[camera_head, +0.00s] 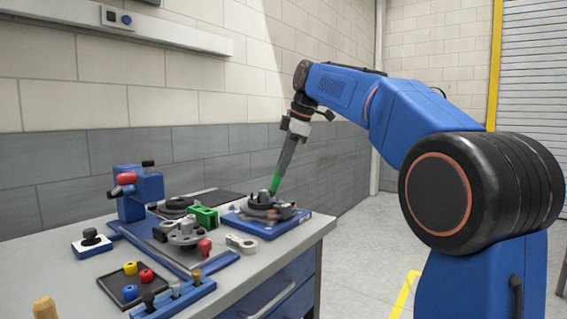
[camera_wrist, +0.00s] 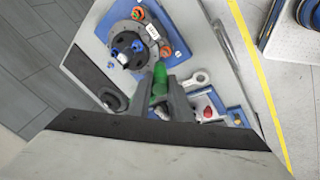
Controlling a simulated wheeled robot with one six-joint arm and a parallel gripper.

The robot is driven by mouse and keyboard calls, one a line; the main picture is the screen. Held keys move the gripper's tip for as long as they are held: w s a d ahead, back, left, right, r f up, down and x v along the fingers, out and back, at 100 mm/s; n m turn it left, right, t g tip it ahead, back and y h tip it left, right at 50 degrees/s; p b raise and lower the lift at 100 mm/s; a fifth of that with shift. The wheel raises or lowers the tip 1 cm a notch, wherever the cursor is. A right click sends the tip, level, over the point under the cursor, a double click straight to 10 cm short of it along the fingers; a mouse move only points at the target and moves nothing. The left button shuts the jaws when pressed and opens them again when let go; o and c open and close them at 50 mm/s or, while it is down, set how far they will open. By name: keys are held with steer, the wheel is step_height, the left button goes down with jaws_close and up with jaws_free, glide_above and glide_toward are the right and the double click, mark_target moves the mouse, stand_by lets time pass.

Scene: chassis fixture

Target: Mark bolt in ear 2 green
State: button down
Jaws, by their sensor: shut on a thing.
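My gripper (camera_head: 284,163) is shut on a green marker (camera_head: 276,180), which points steeply down. In the wrist view the marker (camera_wrist: 160,74) shows between the two grey fingers. The chassis fixture is a round dark part on a blue base plate (camera_head: 258,230) near the table's right end. The marker's lower end is over or beside this part; I cannot tell whether it touches. In the wrist view the round part (camera_wrist: 118,42) has orange bolts (camera_wrist: 166,51) and blue bolts (camera_wrist: 137,46) around it, and a white label (camera_wrist: 152,31). I cannot read which ear is 2.
A green block (camera_head: 203,216), a grey flanged part (camera_head: 181,233) and a metal link (camera_head: 241,243) stand left of the fixture. A blue press-like stand (camera_head: 140,191) is farther left. A dark tray (camera_head: 125,291) holds coloured pieces. The table's right edge is close to the base plate.

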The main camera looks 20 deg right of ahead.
steer(key=shift+f, duration=2.15)
steer(key=shift+w+d, duration=0.3)
steer(key=shift+d, duration=0.1)
stand_by(0.6)
steer(key=shift+s+a+f, duration=0.15)
steer(key=shift+s+a, duration=0.15)
steer(key=shift+a, duration=0.1)
stand_by(0.8)
steer(key=shift+r, duration=3.1)
